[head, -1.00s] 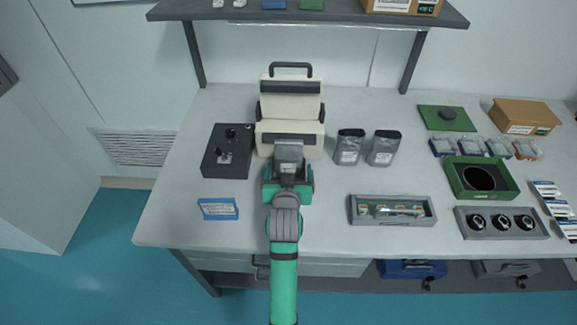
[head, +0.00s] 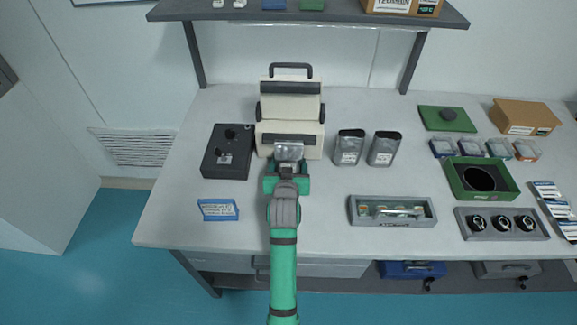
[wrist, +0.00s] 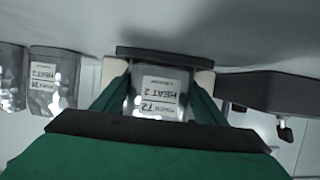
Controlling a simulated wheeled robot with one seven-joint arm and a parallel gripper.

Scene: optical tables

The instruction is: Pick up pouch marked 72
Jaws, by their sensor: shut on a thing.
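The pouch marked 72 (wrist: 160,92) is a grey, shiny pouch with a white label reading "HEAT 2" and "72", upside down in the wrist view. My gripper (wrist: 160,85) is shut on it, a finger on each side. In the head view the pouch (head: 289,151) shows at the tip of my gripper (head: 288,168), in front of the cream case (head: 291,103). The lower part of the pouch is hidden by my gripper there. Two similar pouches stand to the right, the nearer-to-me one (head: 349,147) and another (head: 385,149); both also show at left in the wrist view.
A black box with knobs (head: 227,151) stands just left of my gripper. A blue-framed sign (head: 218,209) lies at front left. A grey tray (head: 392,211) and a green box (head: 482,179) are to the right. A shelf (head: 310,15) spans the back above.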

